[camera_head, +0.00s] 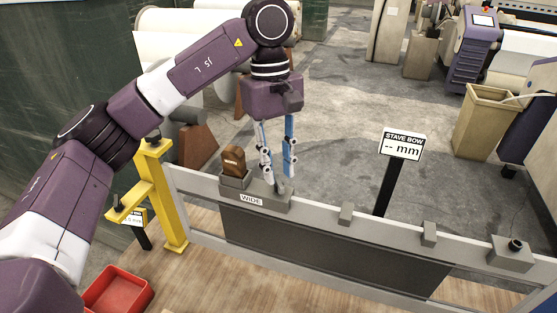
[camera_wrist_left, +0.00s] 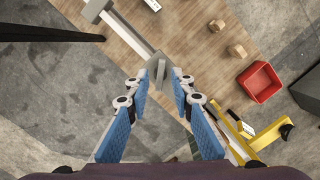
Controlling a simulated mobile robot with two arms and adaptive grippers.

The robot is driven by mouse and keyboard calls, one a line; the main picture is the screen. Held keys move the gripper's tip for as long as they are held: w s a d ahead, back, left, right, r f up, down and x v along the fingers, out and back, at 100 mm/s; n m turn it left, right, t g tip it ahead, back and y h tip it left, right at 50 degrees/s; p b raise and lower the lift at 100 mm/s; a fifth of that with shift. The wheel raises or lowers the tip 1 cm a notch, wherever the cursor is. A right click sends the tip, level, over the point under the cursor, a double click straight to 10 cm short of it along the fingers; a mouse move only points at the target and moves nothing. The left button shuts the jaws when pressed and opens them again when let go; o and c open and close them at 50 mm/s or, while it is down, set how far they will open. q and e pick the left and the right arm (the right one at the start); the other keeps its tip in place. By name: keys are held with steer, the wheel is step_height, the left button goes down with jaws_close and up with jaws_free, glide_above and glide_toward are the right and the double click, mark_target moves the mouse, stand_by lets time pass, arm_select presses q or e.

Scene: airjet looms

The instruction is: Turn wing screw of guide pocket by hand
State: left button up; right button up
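The guide pocket is probably the grey block (camera_head: 268,203) labelled "WIDE" on the rail. A small grey upright piece (camera_head: 281,187) on its right end looks like the wing screw. In the left wrist view the grey upright piece (camera_wrist_left: 160,72) shows between and just beyond the fingertips. My left gripper (camera_head: 278,176) points down over that end of the block. Its two blue fingers are apart, with a clear gap in the left wrist view (camera_wrist_left: 157,80). Whether a fingertip touches the piece, I cannot tell. My right gripper is in neither view.
A brown wooden block (camera_head: 233,160) sits in a grey holder left of the fingers. The light rail (camera_head: 320,214) runs right, carrying small grey blocks (camera_head: 345,213). A "STAVE BOW" sign (camera_head: 402,144) stands behind it. A yellow bracket (camera_head: 160,195) and red bin (camera_head: 118,291) are left.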

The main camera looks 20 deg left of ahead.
arm_select(q)
steer(key=shift+m+p, duration=0.3)
steer(key=shift+m, duration=0.8)
steer(key=shift+f, duration=0.1)
steer(key=shift+f+b, duration=0.8)
steer(key=shift+f, duration=0.15)
jaws_close()
